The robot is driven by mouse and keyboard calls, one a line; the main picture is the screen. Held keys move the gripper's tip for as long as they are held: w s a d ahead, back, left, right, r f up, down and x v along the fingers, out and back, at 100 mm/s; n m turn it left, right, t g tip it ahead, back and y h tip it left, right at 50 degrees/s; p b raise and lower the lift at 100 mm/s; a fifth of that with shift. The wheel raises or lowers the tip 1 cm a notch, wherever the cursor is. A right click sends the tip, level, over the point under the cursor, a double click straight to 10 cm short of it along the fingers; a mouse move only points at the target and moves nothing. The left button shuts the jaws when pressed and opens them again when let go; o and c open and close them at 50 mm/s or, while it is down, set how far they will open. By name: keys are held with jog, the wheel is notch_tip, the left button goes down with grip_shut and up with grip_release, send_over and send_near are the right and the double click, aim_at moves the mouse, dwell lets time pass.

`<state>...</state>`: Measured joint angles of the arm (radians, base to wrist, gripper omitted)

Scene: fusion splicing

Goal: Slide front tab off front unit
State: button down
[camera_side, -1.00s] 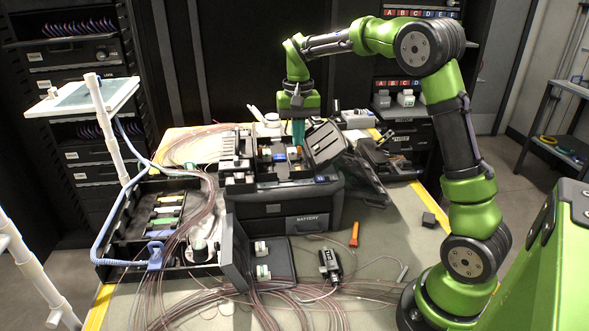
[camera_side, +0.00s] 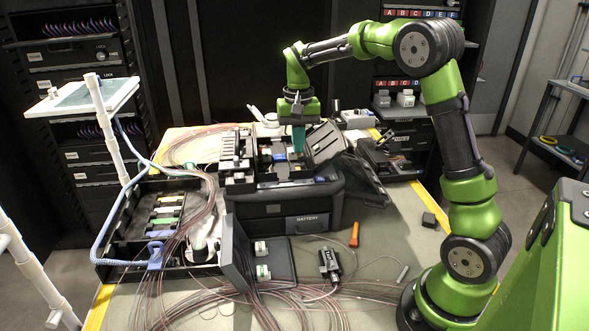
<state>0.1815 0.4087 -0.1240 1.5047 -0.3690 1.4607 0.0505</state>
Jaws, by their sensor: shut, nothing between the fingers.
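The fusion splicer (camera_side: 285,200), a black unit marked BATTERY on its front, stands on the bench with its lid (camera_side: 325,143) tilted open to the right. My gripper (camera_side: 298,150) points down into the open top of the splicer, beside the lid. Its teal fingers are shut with nothing between them. Their tips are low among small parts in the splicer's top. The front tab and front unit are too small to make out there, and I cannot tell whether the fingertips touch anything.
An open splice tray case (camera_side: 125,225) with coloured pieces stands at the left. Thin fibres (camera_side: 185,285) spread across the front of the bench. The mat at the right front is mostly clear.

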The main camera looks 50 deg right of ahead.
jog(key=shift+w+d, duration=1)
dwell(0.8)
jog(key=shift+s+a+r, duration=0.1)
jog(key=shift+r, duration=1.4)
jog(key=shift+s+a+r, duration=0.1)
jog(key=shift+r, duration=1.35)
jog(key=shift+s+a+f+n, duration=0.15)
jog(key=shift+s+f, duration=0.05)
jog(key=shift+f, duration=0.3)
jog(key=shift+s+a+f+n, duration=0.15)
jog(key=shift+s+f, duration=0.05)
jog(key=shift+f, duration=0.25)
jog(key=s+a+r+n+t+y, duration=0.1)
jog(key=s+a+n+t, duration=0.1)
jog(key=s+a, duration=0.6)
jog(key=s+a+r+n+t+y, duration=0.1)
jog(key=s+a+n+t, duration=0.1)
jog(key=s+a+t, duration=0.3)
jog(key=s+a, duration=0.3)
jog(key=s, duration=0.4)
jog(key=shift+s+a+r, duration=0.15)
jog(key=shift+s+a, duration=0.1)
jog(key=shift+s, duration=0.05)
